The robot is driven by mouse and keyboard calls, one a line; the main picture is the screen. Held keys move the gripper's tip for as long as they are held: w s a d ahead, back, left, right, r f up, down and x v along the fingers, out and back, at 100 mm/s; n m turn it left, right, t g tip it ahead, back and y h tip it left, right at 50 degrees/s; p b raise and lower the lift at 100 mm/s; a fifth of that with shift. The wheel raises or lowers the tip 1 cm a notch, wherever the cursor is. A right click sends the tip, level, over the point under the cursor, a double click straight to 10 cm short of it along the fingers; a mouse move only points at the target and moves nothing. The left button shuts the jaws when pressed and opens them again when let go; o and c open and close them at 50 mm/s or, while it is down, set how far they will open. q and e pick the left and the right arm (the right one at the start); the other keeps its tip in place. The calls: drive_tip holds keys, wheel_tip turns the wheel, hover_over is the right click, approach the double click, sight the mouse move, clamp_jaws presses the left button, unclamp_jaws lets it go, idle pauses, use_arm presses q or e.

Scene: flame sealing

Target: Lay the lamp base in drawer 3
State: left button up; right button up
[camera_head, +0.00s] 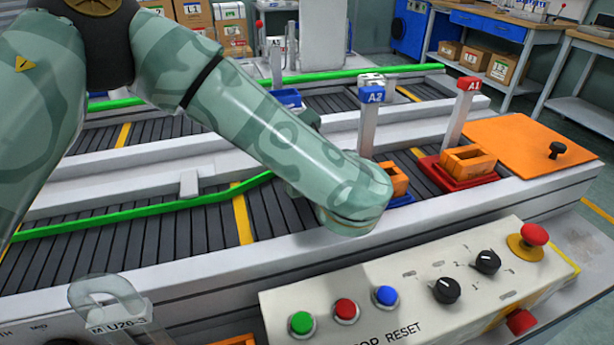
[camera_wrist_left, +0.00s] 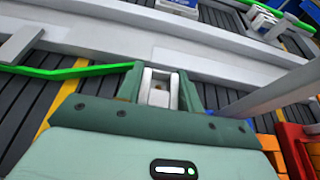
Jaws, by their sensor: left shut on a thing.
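My left arm comes in from the left in the head view and reaches over the near conveyor; its gripper is hidden there behind the wrist. In the left wrist view, the left gripper (camera_wrist_left: 158,82) is shut on a small pale piece (camera_wrist_left: 158,95), mostly hidden between the green fingers. I cannot tell whether it is the lamp base. No drawer marked 3 is readable. A bench with blue drawer fronts (camera_head: 490,25) stands at the back right. My right gripper is not in view.
A control panel (camera_head: 400,312) with buttons and knobs lies in front. Posts A2 (camera_head: 371,96) and A1 (camera_head: 468,84) rise by orange bins, one in a red tray (camera_head: 433,175). An orange plate (camera_head: 530,145) is at right. Conveyor rollers (camera_head: 200,216) are bare at left.

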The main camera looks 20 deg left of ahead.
use_arm(q)
wheel_tip(320, 180, down, 3)
drive_tip(key=shift+w+f+b, duration=0.1)
drive_tip(key=shift+f+b, duration=0.05)
drive_tip(key=shift+b, duration=0.4)
drive_tip(key=shift+r, duration=0.25)
drive_tip(key=shift+c, duration=0.4)
drive_tip(key=shift+f, duration=0.2)
drive_tip(key=o, duration=1.1)
